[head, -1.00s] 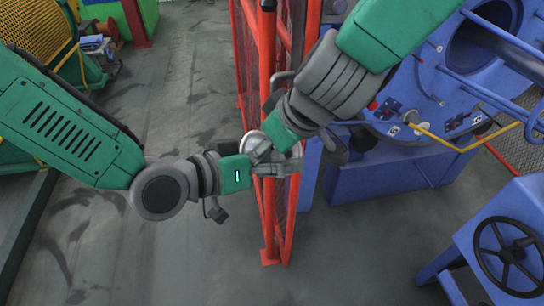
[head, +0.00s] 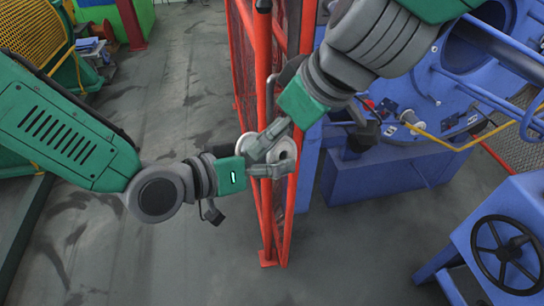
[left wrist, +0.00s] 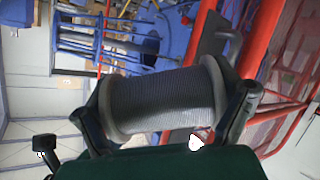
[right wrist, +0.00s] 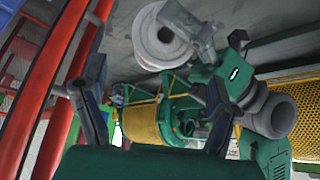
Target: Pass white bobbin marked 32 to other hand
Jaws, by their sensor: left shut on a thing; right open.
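The white bobbin (head: 284,151) is in my left gripper (head: 268,166), held in the air in front of the red fence. In the left wrist view the bobbin (left wrist: 160,101) lies across between the two fingers, wound with grey wire, its pale flanges against them. No number is readable on it. My right gripper (head: 266,141) comes down from the upper right and overlaps the bobbin in the head view; contact there is unclear. In the right wrist view my right gripper (right wrist: 152,112) is open with nothing between its fingers, and the bobbin (right wrist: 158,38) shows beyond them.
A red mesh fence (head: 275,215) stands just behind the grippers. The blue machine (head: 395,165) is to the right, with a blue stand and black handwheel (head: 505,254) at the lower right. Yellow and green machinery (head: 35,40) is at the upper left. Grey floor (head: 150,265) is clear below.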

